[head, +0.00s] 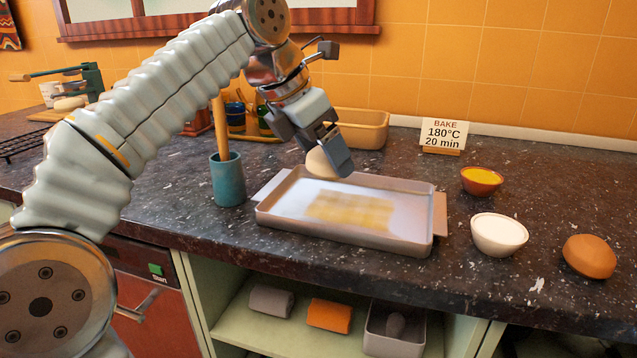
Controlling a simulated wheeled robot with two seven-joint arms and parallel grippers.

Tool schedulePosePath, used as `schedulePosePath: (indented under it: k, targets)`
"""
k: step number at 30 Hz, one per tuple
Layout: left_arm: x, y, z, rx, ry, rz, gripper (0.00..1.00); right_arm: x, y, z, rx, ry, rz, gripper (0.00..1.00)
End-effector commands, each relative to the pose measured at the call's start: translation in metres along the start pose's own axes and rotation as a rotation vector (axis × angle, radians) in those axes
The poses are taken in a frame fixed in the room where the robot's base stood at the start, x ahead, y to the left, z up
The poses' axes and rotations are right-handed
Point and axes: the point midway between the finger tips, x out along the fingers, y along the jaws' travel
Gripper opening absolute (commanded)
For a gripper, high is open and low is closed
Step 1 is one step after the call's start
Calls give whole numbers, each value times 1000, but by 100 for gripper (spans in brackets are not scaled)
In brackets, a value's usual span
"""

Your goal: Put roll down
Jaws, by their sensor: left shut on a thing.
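My left gripper (335,148) is shut on a pale, rounded roll (319,163). It holds the roll at the back left edge of a baking tray (436,215). The gripper's fingers hide part of the roll, and I cannot tell whether the roll touches the tray. The tray lies on the dark counter, with a light sheet and a yellowish checked patch (350,210) inside it. No other roll shows in the tray. My right gripper is not in view.
A teal cup (228,180) with a wooden tool stands left of the tray. A yellow-filled bowl (482,181), a white bowl (499,235) and a brown round object (589,257) stand right. A baking sign (443,134) and a tan bin (362,130) are behind.

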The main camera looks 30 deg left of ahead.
Motion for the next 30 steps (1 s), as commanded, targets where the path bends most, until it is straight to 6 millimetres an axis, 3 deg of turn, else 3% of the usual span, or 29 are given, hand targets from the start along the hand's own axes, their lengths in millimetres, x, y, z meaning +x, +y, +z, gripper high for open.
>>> schedulePosePath:
  k: [3,6,11,17,28,29,30]
  targets:
    - [22,16,-8,-2,0,0,50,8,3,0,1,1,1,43]
    - [29,23,-10,-1,0,0,50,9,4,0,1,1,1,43]
    - [38,31,-14,-1,-1,0,50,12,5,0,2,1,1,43]
    - [66,34,-29,-1,0,0,50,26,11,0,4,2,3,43]
    - [69,33,-30,1,-2,-1,50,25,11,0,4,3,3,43]
    - [68,33,-30,1,-2,-1,85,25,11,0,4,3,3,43]
    - [68,33,-30,1,-2,-1,91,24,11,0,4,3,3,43]
